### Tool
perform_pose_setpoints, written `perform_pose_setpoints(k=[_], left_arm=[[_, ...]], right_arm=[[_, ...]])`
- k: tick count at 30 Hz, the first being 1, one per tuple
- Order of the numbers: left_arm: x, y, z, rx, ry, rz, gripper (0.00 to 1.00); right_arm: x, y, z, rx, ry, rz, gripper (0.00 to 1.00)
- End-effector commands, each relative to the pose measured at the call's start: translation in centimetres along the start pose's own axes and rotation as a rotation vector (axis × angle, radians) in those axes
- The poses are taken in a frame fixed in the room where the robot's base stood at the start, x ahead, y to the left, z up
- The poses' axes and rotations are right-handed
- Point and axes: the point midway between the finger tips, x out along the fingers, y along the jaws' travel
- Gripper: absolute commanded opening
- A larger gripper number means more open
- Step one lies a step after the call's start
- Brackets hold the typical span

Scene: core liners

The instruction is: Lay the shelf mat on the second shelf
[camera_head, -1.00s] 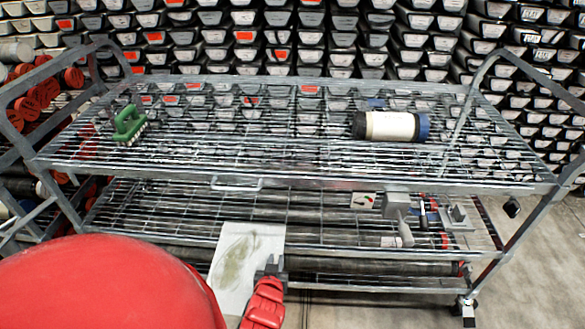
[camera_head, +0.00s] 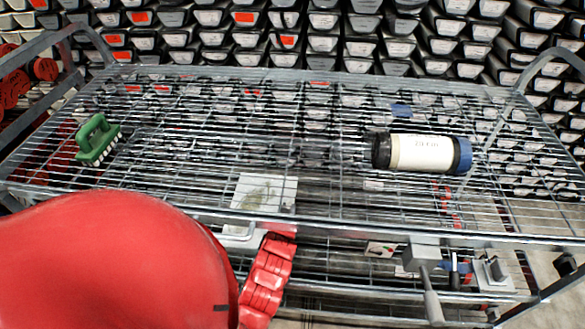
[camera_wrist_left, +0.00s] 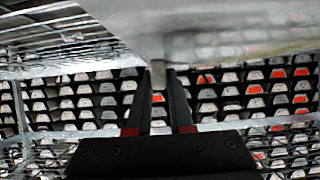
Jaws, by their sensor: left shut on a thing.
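The shelf mat (camera_head: 262,193) is a pale sheet with a greenish smudge. In the head view it shows through the wires of the top shelf, in the gap beneath it. My left gripper (camera_head: 283,229) is shut on the mat's near edge, just under the top shelf's front rail; its fingertips are largely hidden. In the left wrist view the fingers (camera_wrist_left: 158,98) pinch the edge of a blurred pale sheet, the mat (camera_wrist_left: 205,38). The second shelf (camera_head: 340,268) is a wire rack below, partly hidden by the top shelf. I cannot tell whether the mat touches it. My right gripper is not in view.
The top shelf (camera_head: 330,218) carries a green brush (camera_head: 97,139) and a white cylinder with a blue end (camera_head: 425,153). Grey tools (camera_head: 424,262) stand on the second shelf's right part. Stacked core trays (camera_head: 330,45) fill the background.

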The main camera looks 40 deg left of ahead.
Motion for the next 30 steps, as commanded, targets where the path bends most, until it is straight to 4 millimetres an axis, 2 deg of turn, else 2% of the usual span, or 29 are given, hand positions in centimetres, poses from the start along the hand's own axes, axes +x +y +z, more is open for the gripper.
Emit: perform_pose_setpoints(k=[1,6,10,15,22,30], left_arm=[[1.3,0.0,-0.9,0.0,0.007,-0.002,0.0],[5.2,0.0,-2.3,0.001,0.001,-0.003,0.0],[7.0,0.1,-3.1,0.001,0.001,-0.002,0.0],[7.9,0.1,-3.0,0.001,0.001,-0.001,0.0],[9.3,0.2,-0.2,0.002,-0.001,0.0,0.0],[9.3,0.2,-0.2,0.001,0.002,0.0,0.0]], right_arm=[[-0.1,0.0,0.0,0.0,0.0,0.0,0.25],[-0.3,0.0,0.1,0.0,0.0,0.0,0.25],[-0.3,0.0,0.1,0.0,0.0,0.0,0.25],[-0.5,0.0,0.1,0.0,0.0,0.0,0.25],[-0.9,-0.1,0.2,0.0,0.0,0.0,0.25],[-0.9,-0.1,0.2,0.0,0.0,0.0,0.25]])
